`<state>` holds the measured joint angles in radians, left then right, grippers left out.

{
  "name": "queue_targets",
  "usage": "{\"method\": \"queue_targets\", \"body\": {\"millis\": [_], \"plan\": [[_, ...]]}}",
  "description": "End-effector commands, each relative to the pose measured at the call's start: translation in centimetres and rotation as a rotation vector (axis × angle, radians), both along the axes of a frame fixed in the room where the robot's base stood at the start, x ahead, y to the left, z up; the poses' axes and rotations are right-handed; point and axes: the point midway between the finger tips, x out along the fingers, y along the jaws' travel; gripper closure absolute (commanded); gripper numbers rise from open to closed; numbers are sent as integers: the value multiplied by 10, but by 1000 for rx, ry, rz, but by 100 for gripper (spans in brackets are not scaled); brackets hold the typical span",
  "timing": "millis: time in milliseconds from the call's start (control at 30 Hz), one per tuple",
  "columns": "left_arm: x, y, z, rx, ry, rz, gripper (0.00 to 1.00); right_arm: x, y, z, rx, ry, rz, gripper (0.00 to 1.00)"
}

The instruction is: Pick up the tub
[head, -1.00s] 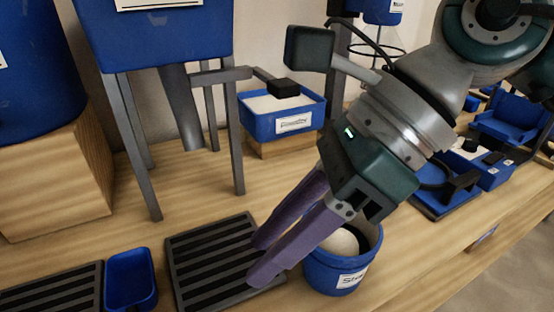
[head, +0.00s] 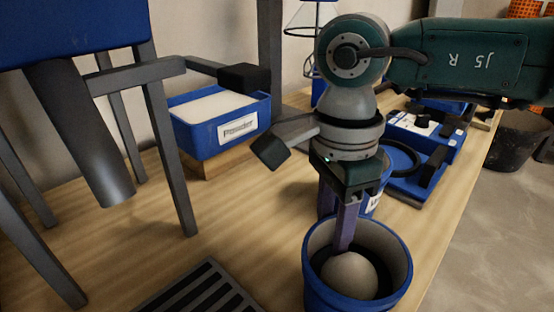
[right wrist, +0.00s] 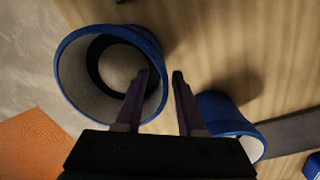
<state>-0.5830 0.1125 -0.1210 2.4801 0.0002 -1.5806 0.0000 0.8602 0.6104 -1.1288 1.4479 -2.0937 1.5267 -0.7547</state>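Two blue tubs could be the one meant; I cannot tell which. The nearer is a round open tub (head: 318,282) with a pale dome inside, at the front right in the head view; it is at left in the right wrist view (right wrist: 67,84). The other blue tub (head: 372,200) stands behind it, partly hidden by my right gripper, and shows at lower right in the right wrist view (right wrist: 222,112). My right gripper (right wrist: 160,73) is open and empty. One purple finger overlaps the near tub's rim; the other is between the tubs. Contact is unclear. My left gripper is out of view.
A blue box labelled Powder (head: 240,128) sits on a wooden block behind left. Grey stand legs (head: 170,150) rise at left. A slotted dark grate (head: 205,290) lies in front. Blue devices (head: 425,140) crowd the back right. Bare wood lies between grate and near tub.

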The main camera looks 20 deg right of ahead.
Motion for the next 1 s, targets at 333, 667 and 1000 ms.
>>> {"method": "queue_targets", "body": {"millis": [333, 667, 1000], "plan": [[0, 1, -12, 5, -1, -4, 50, -2, -1, -36, 1, 0, 1, 62], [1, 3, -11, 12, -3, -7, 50, -2, -1, -35, 1, 0, 0, 88], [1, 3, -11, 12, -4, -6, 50, -2, -1, -35, 1, 0, 0, 100]]}}
